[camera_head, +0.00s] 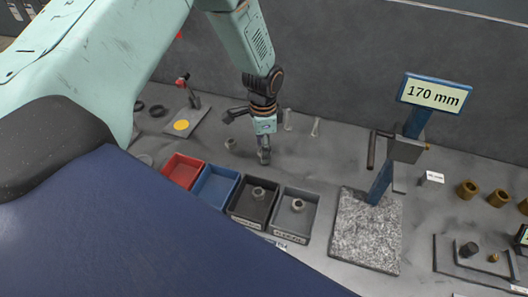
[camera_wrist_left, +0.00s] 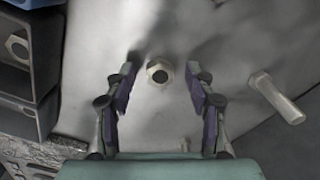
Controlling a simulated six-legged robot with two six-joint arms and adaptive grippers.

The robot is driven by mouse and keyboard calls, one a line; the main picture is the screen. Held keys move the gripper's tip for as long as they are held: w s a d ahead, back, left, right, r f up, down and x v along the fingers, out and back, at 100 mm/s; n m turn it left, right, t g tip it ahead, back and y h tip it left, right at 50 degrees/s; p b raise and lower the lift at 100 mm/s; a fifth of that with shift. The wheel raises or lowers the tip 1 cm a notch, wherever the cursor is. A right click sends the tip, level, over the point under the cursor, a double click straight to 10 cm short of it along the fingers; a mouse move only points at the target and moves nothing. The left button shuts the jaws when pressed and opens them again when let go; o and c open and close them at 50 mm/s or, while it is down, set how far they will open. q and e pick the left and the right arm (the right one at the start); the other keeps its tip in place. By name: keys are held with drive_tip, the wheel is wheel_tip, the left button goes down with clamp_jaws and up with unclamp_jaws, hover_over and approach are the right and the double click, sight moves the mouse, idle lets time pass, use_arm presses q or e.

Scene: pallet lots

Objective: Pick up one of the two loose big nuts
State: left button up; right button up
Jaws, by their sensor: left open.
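A loose big nut (camera_wrist_left: 159,71) lies flat on the grey table, its hole facing up, between and just beyond the open fingers of my left gripper (camera_wrist_left: 160,95) in the wrist view. Nothing is between the fingers' pads. In the head view the left gripper (camera_head: 263,152) points down at the table behind the bins, with a small grey nut-like piece (camera_head: 230,143) just left of it. I cannot tell a second loose nut apart. My right gripper is not in view.
Red (camera_head: 182,170), blue (camera_head: 215,185), black (camera_head: 254,201) and grey (camera_head: 296,214) bins stand in front; the last two hold nuts. A gauge stand on a granite base (camera_head: 365,230) is at right.

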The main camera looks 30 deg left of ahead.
use_arm(q)
clamp_jaws()
idle(0.6)
